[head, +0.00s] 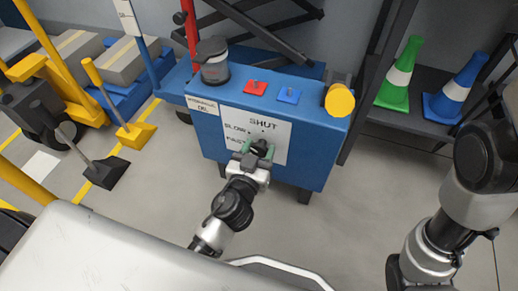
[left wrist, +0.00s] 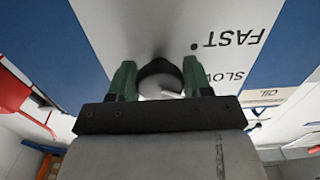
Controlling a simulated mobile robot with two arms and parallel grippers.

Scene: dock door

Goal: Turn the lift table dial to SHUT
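The lift table dial (head: 260,146) is a dark round knob on the white label plate (head: 275,134) on the front of the blue unit (head: 325,146). The plate reads SHUT at the top, SLOW and FAST at the left. My left gripper (head: 257,150) is at the dial. In the left wrist view the dial (left wrist: 160,73) sits between the two green fingers (left wrist: 159,82), which appear to touch it on both sides. A pale mark shows on the dial; which word it points to I cannot tell. My right arm is at the right; its gripper is out of view.
Green (head: 400,77) and blue (head: 456,88) cones stand on a shelf at right.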

